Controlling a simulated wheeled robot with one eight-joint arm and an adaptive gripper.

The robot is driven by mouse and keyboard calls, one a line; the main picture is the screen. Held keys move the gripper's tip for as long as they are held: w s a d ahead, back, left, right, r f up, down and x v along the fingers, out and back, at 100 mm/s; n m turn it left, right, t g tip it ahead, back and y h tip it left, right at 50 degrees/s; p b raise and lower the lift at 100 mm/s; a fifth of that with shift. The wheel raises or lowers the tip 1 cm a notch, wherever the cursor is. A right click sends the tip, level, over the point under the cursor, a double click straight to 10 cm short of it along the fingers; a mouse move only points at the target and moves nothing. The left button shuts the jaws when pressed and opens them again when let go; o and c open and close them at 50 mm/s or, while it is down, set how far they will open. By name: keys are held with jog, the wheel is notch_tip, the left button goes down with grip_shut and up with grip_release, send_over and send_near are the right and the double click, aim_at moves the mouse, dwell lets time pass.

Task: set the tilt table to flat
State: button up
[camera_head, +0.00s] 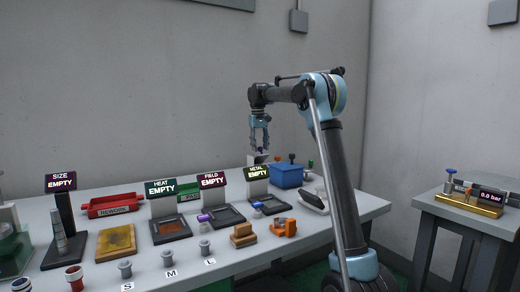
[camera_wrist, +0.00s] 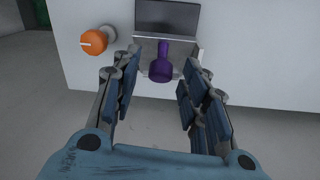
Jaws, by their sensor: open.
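My gripper (camera_head: 260,148) points down over the far part of the bench in the head view, with its fingers apart. In the wrist view my gripper (camera_wrist: 161,62) is open, with the purple handle (camera_wrist: 160,66) between the far ends of its fingers. I see no clear grip on the handle. The handle sticks out from a light grey fixture with a dark flat panel (camera_wrist: 168,17). An orange knob (camera_wrist: 94,42) with a white mark is left of it. No label names the tilt table, so I cannot tell for certain whether this fixture is it.
A blue bin (camera_head: 287,176) stands right of my gripper. Label stands for heat (camera_head: 161,187), field (camera_head: 212,180) and metal (camera_head: 257,172) read EMPTY. A red rework tray (camera_head: 113,205) is at left. A gauge table (camera_head: 469,213) stands apart at right.

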jog(key=shift+f, duration=0.2)
grip_shut()
